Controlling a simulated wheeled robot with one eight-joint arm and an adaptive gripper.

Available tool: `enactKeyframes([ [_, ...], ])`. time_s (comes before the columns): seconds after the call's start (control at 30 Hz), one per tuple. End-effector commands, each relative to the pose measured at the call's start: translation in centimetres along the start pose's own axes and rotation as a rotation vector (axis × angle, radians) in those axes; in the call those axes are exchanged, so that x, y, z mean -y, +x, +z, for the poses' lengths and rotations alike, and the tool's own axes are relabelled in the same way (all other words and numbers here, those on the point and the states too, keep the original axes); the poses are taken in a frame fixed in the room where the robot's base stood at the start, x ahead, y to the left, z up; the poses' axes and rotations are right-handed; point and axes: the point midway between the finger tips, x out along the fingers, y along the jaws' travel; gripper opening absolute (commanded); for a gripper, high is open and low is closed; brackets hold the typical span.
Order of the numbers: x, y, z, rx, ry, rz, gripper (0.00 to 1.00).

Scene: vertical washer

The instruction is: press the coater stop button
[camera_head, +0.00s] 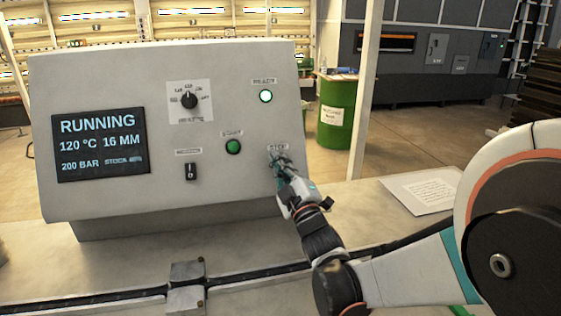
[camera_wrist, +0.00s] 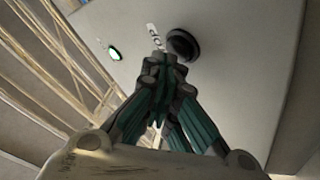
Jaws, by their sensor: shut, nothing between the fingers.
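The grey control panel (camera_head: 120,90) stands on a bench. Its STOP label (camera_head: 277,148) is at the lower right, and my gripper (camera_head: 282,165) hides the button below it. In the wrist view, a dark round button (camera_wrist: 183,45) sits beside a small white label (camera_wrist: 153,36); it appears to be the stop button. My gripper (camera_wrist: 159,62) is shut and empty, its fingertips together close to the button's edge. I cannot tell whether they touch it. The display (camera_head: 101,144) reads RUNNING.
A rotary knob (camera_head: 189,100) and a lit ready lamp (camera_head: 265,96) are above. A paper sheet (camera_head: 422,190) lies on the bench at right.

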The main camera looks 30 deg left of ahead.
Motion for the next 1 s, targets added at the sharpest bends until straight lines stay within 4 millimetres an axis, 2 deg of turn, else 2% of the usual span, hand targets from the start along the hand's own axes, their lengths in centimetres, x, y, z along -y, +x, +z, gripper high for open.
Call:
enactKeyframes([
  [1.0, 0.47, 0.65, 0.48, 0.000, 0.000, 0.000, 0.00],
])
